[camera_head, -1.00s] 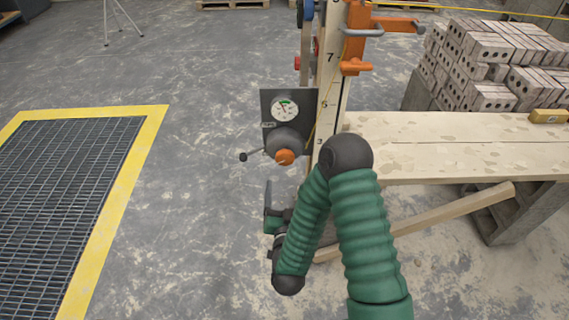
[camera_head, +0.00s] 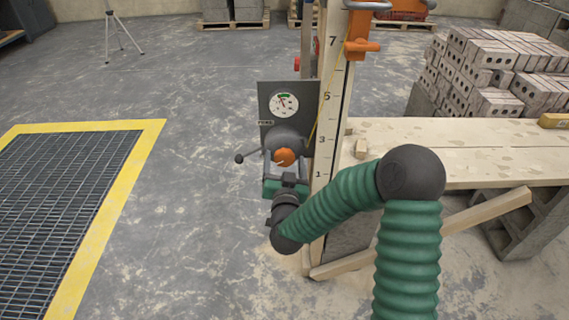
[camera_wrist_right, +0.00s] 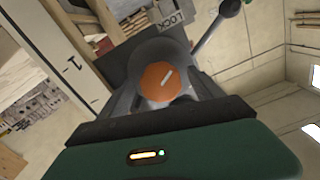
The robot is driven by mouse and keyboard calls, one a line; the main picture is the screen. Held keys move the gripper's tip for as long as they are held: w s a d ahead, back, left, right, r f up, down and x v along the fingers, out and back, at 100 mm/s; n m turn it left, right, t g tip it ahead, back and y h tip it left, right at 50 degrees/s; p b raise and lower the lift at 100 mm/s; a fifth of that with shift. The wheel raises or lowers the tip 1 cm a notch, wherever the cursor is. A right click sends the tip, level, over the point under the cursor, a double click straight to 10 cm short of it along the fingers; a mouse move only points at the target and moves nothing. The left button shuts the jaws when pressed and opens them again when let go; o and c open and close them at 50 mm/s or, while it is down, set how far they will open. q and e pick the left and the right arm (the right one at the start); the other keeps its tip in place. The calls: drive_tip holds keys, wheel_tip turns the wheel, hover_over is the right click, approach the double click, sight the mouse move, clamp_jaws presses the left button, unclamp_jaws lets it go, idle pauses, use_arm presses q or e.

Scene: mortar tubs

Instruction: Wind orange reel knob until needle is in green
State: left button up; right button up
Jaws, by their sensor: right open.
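The orange reel knob (camera_head: 284,157) sticks out from a dark grey hub below a white gauge (camera_head: 285,104) on a grey plate. The gauge has a green band at its top; its thin needle seems to point up and left, too small to tell whether it is inside the green. My right gripper (camera_head: 285,165) is open at the knob, with a finger on either side; I cannot tell whether they touch it. In the right wrist view the knob (camera_wrist_right: 165,84) faces the gripper, with a pale mark slanting across it. My left gripper is not in view.
A crank lever with a black ball (camera_head: 239,159) sticks out left of the hub. A numbered post (camera_head: 327,130) stands right of the plate, beside a plank bench (camera_head: 440,135). Bricks (camera_head: 490,70) are stacked behind it. A yellow-edged floor grate (camera_head: 145,150) lies left.

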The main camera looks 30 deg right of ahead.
drive_tip(key=c, duration=1.4)
drive_tip(key=shift+a+r+m+p, duration=0.1)
drive_tip(key=shift+m+p, duration=0.2)
drive_tip(key=shift+m, duration=0.6)
drive_tip(key=m, duration=0.3)
drive_tip(key=o, duration=1.4)
